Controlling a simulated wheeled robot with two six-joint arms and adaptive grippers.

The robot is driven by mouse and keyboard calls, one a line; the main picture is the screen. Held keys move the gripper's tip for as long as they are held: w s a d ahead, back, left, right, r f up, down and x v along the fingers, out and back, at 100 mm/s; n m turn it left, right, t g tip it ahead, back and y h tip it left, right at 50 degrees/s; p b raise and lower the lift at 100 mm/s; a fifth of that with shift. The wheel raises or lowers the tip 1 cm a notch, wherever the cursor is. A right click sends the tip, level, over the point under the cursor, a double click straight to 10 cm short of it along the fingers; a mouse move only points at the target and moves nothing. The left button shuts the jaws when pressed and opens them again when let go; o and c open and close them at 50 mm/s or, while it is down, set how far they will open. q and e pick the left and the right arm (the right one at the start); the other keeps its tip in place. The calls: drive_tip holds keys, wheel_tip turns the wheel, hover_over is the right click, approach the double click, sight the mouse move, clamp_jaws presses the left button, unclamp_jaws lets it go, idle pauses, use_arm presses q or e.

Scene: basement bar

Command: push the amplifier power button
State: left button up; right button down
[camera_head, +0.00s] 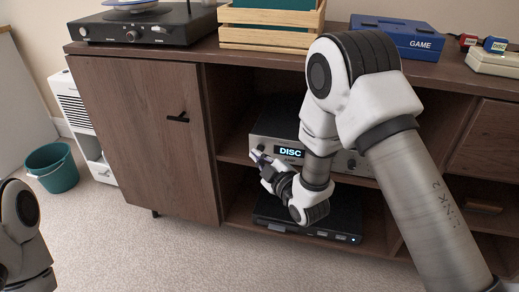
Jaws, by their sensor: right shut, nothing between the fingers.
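The amplifier (277,128) is a silver-grey box on the middle shelf of the brown cabinet. Its lit display reads "DISC", with "AMP" lettering below it and a knob at the right. My right arm crosses in front and hides much of its front. My right gripper (257,157) is shut and empty, with its tips at the lower left of the amplifier's front. I cannot tell whether the tips touch the amplifier. The power button cannot be made out. My left arm shows only in part at the lower left edge, and its gripper is out of view.
A black player (300,231) sits on the shelf below. The cabinet's closed left door (140,140) has a black handle. On top stand a turntable (140,25), a wooden crate (270,39) and a blue GAME box (398,38). A teal bin (55,175) stands on open carpet.

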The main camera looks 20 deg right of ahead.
drive_tip(key=s+a, duration=0.3)
drive_tip(key=s, duration=0.2)
drive_tip(key=shift+a, duration=0.2)
idle(0.3)
drive_tip(key=shift+d, duration=0.1)
